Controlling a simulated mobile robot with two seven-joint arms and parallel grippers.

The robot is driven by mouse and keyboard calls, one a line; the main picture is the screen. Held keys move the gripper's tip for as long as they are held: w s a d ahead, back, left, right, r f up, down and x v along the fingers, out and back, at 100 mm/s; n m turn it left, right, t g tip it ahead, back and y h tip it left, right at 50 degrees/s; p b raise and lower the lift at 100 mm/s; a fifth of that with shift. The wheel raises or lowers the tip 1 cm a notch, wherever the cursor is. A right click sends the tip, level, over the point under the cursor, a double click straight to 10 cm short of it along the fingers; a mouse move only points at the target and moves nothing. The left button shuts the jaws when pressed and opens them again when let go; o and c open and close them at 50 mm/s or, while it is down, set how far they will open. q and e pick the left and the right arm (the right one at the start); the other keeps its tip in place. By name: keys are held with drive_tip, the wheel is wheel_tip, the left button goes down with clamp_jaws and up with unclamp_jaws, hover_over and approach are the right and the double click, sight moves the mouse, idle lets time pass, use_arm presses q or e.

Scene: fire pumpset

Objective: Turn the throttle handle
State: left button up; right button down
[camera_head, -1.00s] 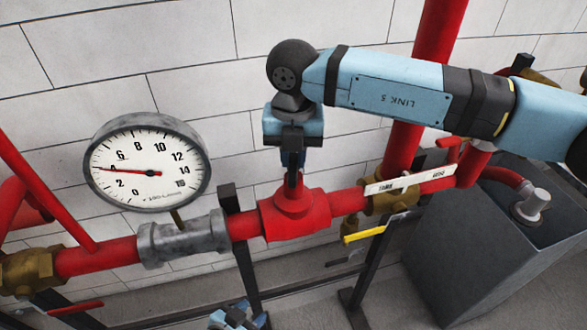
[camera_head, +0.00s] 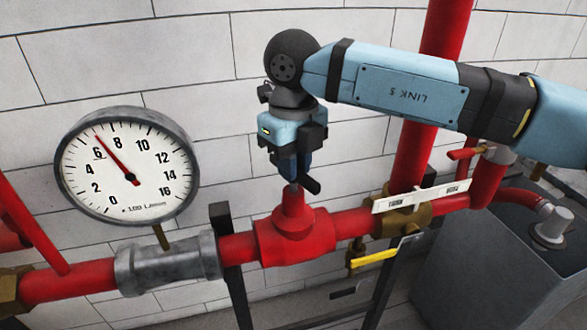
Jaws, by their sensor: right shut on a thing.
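The throttle valve (camera_head: 296,235) is a red body with a cone-shaped neck on the horizontal red pipe. At the top of the neck a short black throttle handle (camera_head: 311,185) sticks out to the lower right. My right gripper (camera_head: 294,174) points down from above and is shut on the handle, its fingers right over the neck. The gripper hides most of the handle. My left gripper is not in view.
A round dial gauge (camera_head: 126,165) stands left of the valve, its red needle between 6 and 8. A yellow lever (camera_head: 373,257) and white label strip (camera_head: 421,195) are to the right. A grey box (camera_head: 480,265) stands right. A tiled wall is behind.

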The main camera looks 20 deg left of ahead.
drive_tip(key=shift+r, duration=0.15)
idle(0.3)
drive_tip(key=c, duration=1.1)
unclamp_jaws()
wheel_tip(320, 180, up, 14)
drive_tip(key=shift+f, duration=0.15)
